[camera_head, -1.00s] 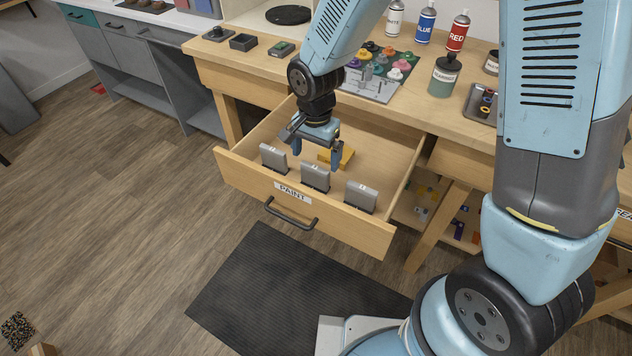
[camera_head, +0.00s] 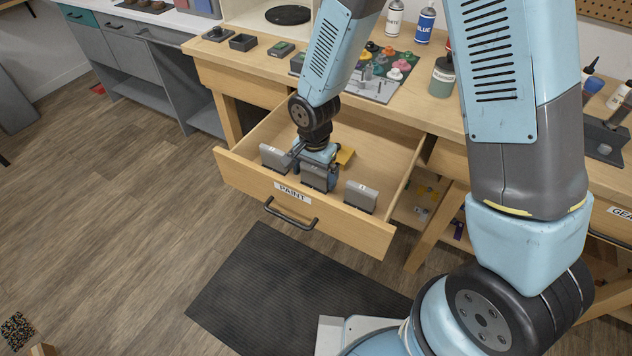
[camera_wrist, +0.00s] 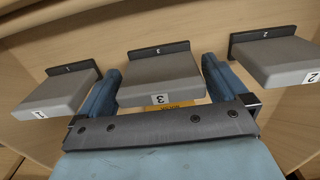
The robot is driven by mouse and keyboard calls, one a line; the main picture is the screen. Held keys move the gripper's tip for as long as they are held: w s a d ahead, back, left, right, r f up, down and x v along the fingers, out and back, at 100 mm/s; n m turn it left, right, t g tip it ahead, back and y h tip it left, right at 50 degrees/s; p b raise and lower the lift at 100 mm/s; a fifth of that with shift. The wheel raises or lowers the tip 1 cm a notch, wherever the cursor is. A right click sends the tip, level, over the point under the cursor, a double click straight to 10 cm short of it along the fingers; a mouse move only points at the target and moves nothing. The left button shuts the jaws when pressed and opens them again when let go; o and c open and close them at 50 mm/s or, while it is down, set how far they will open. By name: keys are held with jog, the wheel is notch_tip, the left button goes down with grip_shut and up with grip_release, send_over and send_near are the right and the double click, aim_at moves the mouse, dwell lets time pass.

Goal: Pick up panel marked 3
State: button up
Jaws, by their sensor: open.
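Panel 3 (camera_wrist: 160,80) is a grey block with a white label marked 3 and a dark base strip. In the wrist view it lies between the two blue fingers of my gripper (camera_wrist: 158,90), which are open on either side of it. In the head view it is the middle panel (camera_head: 314,178) in the open drawer, partly covered by my gripper (camera_head: 318,172). I cannot tell whether the fingers touch it. Panel 1 (camera_wrist: 62,93) stands to the left and panel 2 (camera_wrist: 280,62) to the right in the wrist view.
The open wooden drawer (camera_head: 235,172) is labelled PAINT. Its front and side walls surround the panels. A yellow object (camera_head: 345,155) lies behind my gripper in the drawer. The workbench top (camera_head: 415,108) above holds bottles and a tray of coloured parts.

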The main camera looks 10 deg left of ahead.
jog(key=c, duration=0.9)
